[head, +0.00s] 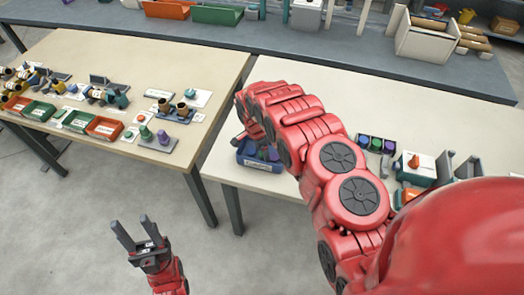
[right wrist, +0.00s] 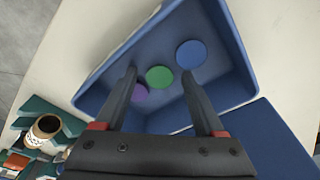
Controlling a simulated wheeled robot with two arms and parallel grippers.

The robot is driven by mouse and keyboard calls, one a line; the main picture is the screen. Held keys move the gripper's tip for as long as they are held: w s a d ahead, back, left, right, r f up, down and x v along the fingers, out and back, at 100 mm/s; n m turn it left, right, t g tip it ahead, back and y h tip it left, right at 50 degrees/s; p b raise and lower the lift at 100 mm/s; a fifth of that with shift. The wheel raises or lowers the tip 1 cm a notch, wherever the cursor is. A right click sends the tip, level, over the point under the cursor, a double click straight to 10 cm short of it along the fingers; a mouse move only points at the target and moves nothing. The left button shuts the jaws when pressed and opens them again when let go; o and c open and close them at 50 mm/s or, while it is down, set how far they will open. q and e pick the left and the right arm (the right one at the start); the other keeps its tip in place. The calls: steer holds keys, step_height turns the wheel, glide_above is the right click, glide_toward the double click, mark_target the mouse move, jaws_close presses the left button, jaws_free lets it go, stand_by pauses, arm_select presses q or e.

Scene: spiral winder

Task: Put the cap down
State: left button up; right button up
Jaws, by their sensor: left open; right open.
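A blue bin (head: 262,164) stands near the left end of the right table, partly hidden by my right arm. My right gripper (right wrist: 160,74) is open over the bin. The green cap appears between its fingertips, with visible gaps on both sides. My left gripper (head: 133,230) is open and empty over the bare floor, away from the tables.
A dark rack with coloured caps (head: 376,144) and a white-and-teal device (head: 414,168) stand right of my right arm. The left table (head: 140,50) carries small bins and parts. A grey bench (head: 290,45) runs along the back. A gap separates the two front tables.

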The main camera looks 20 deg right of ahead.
steer(key=shift+w+r, duration=0.1)
steer(key=shift+r, duration=0.15)
steer(key=shift+a+r+b, duration=0.1)
steer(key=shift+r+b, duration=0.3)
steer(key=shift+b, duration=0.05)
steer(key=r, duration=0.1)
steer(key=r+b, duration=0.1)
steer(key=r, duration=0.1)
steer(key=shift+a+r+b, duration=0.25)
steer(key=shift+a+b, duration=0.05)
steer(key=shift+b, duration=0.1)
step_height(320, 180, up, 3)
steer(key=shift+a+p, duration=0.15)
steer(key=shift+p, duration=0.25)
step_height(320, 180, up, 4)
steer(key=p, duration=0.5)
glide_above(260, 155)
steer(key=a, duration=0.1)
steer(key=shift+r, duration=0.15)
